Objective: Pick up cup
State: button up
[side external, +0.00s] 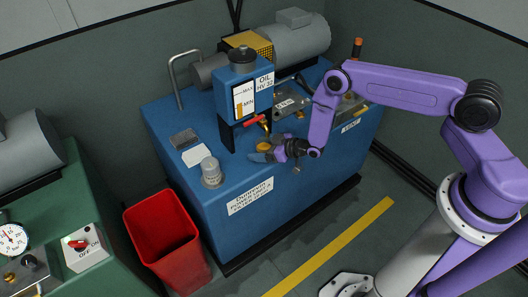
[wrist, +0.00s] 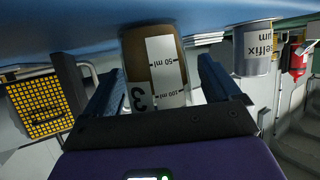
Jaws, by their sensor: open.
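The cup is amber-brown with a white label marked 50 ml and 100 ml (wrist: 140,47). In the wrist view it is between the two fingers of my gripper (wrist: 163,75), with a visible gap at the right finger. In the side external view a small orange-yellow round top, apparently the cup (side external: 263,147), shows beside my gripper (side external: 268,153), low over the blue console top (side external: 168,128). My gripper is open around the cup. The cup's lower part is hidden by the fingers in the side external view.
A blue oil tank (side external: 245,85) with a red-handled tap (side external: 255,120) stands just behind my gripper. A pale lidded can (side external: 210,170) is left on the console, near its front edge. A red bin (side external: 165,235) stands on the floor.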

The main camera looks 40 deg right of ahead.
jog(key=shift+w+a+f, duration=0.15)
jog(key=shift+w+a, duration=0.05)
jog(key=shift+w, duration=0.2)
jog(key=shift+c, duration=0.3)
jog(key=c, duration=1.2)
jog(key=shift+o, duration=0.2)
jog(key=shift+r, duration=0.2)
